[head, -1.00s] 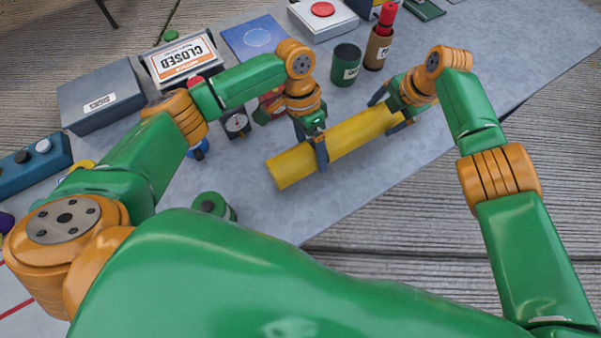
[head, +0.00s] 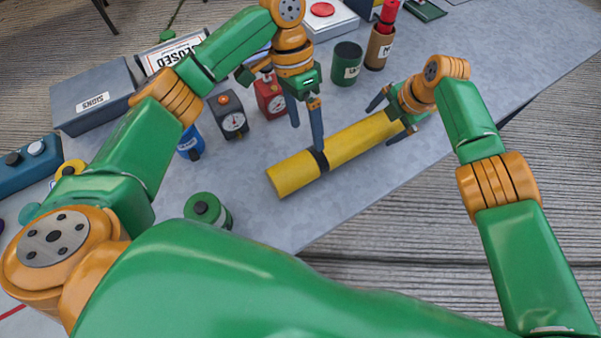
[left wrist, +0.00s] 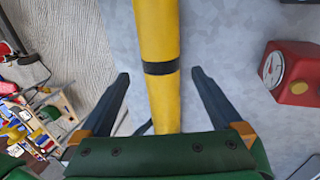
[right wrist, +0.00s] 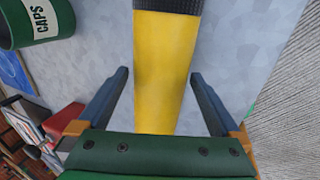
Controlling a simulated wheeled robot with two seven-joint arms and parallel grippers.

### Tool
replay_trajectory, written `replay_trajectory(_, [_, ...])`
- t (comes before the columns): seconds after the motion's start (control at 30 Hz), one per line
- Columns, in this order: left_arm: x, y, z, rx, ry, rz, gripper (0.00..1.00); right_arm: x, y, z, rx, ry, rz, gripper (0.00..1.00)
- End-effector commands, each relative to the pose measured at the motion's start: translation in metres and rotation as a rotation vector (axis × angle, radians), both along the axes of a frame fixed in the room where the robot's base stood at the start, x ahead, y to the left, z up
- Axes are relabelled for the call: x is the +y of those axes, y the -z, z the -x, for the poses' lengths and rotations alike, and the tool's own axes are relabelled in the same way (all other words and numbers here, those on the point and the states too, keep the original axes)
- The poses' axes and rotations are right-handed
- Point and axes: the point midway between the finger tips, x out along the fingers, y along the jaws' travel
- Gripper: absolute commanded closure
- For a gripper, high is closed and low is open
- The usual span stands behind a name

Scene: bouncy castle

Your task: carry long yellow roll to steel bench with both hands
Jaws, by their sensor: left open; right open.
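The long yellow roll (head: 345,147) lies on the grey steel bench (head: 265,222), with a black band near its left end. My left gripper (head: 307,137) is open and raised above the roll near that band. In the left wrist view the roll (left wrist: 157,30) runs between the open fingers (left wrist: 160,75), apart from them. My right gripper (head: 386,118) is open at the roll's right end, low over it. In the right wrist view the roll (right wrist: 162,75) lies between the open fingers (right wrist: 160,75), with a gap on both sides. My right gripper hides the roll's far end.
A green canister (head: 208,210), a black timer (head: 231,115) and a red timer (head: 270,97) stand left of the roll. A dark green cup (head: 346,64) and a brown tube holder (head: 380,47) stand behind it. Bare bench lies in front, ending at an edge.

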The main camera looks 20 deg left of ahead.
Motion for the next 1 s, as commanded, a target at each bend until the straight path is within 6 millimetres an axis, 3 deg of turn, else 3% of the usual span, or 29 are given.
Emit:
replay_trajectory(0.1, [0.004, -0.018, -0.004, -0.002, -0.001, 0.0, 0.0, 0.0, 0.0, 0.0, 0.0, 0.0, 0.0, 0.0])
replay_trajectory(0.27, [0.007, -0.026, -0.005, 0.0, 0.0, 0.0, 0.0, -0.001, -0.005, 0.0, 0.0, -0.001, -0.004, 0.0])
replay_trajectory(0.43, [0.007, -0.026, -0.005, 0.0, 0.0, 0.0, 0.0, -0.008, -0.03, 0.006, -0.004, -0.002, 0.001, 0.0])
replay_trajectory(0.6, [0.007, -0.025, -0.005, 0.0, 0.0, 0.0, 0.0, -0.02, -0.08, 0.015, -0.005, 0.001, 0.0, 0.0])
replay_trajectory(0.7, [0.007, -0.025, -0.005, 0.0, 0.0, 0.0, 0.0, -0.025, -0.1, 0.019, -0.004, 0.002, 0.001, 0.0])
replay_trajectory(0.83, [0.007, -0.025, -0.005, 0.0, 0.0, 0.0, 0.0, -0.028, -0.112, 0.023, -0.001, 0.0, 0.001, 0.0])
replay_trajectory(1.0, [0.007, -0.025, -0.005, 0.0, 0.0, 0.0, 0.0, -0.029, -0.115, 0.024, 0.0, 0.0, 0.0, 0.0])
